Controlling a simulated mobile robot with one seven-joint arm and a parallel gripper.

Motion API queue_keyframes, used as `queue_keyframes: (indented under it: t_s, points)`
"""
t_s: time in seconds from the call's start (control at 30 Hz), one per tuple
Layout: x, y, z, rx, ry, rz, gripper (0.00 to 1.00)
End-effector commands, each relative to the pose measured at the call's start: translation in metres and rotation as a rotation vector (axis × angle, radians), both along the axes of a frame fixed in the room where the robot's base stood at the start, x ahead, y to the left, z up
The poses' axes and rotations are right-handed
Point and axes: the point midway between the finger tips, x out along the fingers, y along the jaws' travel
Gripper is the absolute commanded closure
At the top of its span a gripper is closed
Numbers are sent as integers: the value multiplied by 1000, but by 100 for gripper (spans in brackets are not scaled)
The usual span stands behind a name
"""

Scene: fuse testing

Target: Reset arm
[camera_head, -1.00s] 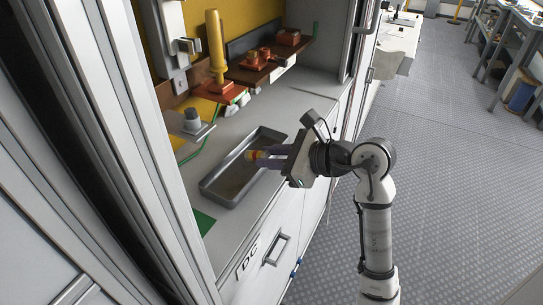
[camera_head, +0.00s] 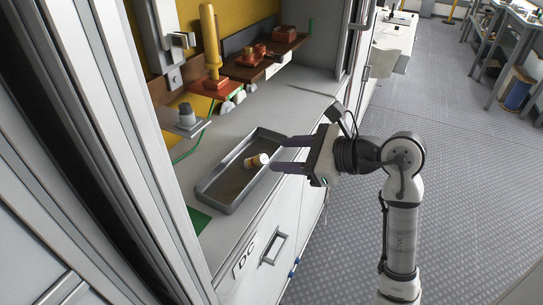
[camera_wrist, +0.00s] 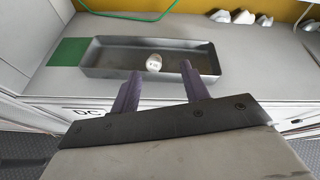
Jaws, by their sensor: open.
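My gripper (camera_head: 282,155) is open and empty, with its two dark fingers at the right side of the metal tray. In the wrist view my gripper (camera_wrist: 160,80) shows its fingers spread toward the tray's near edge. A small cream-coloured fuse (camera_head: 257,161) lies in the tray (camera_head: 226,203), apart from the fingers. The fuse also shows in the wrist view (camera_wrist: 153,62), end-on between the fingertips and beyond them. My arm reaches in from the right over the floor.
The tray rests on a grey counter inside a cabinet. A green patch (camera_head: 198,220) lies left of it. An orange post (camera_head: 211,42) and red blocks (camera_head: 271,54) stand at the back. A cabinet frame is at left; open floor (camera_head: 450,180) is at right.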

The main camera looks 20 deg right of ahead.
Motion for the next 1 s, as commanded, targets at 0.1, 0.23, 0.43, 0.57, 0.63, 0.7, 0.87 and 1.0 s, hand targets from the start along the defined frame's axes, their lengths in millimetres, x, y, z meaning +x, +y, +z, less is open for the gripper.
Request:
queue_keyframes:
  t_s: [0.1, 0.23, 0.43, 0.57, 0.63, 0.7, 0.87, 1.0]
  points:
    - [-22, -18, 9, -2, -2, -5, 55]
    - [-42, -33, 20, 0, -3, -5, 55]
    - [-61, -47, 31, 1, -4, -4, 55]
    - [-66, -50, 34, 2, -5, -1, 55]
    - [-67, -50, 35, 2, -5, -1, 55]
    - [-67, -50, 35, 2, -5, -1, 55]
    - [-66, -50, 35, 2, -5, -1, 55]
    - [-62, -47, 33, 2, -4, -1, 55]
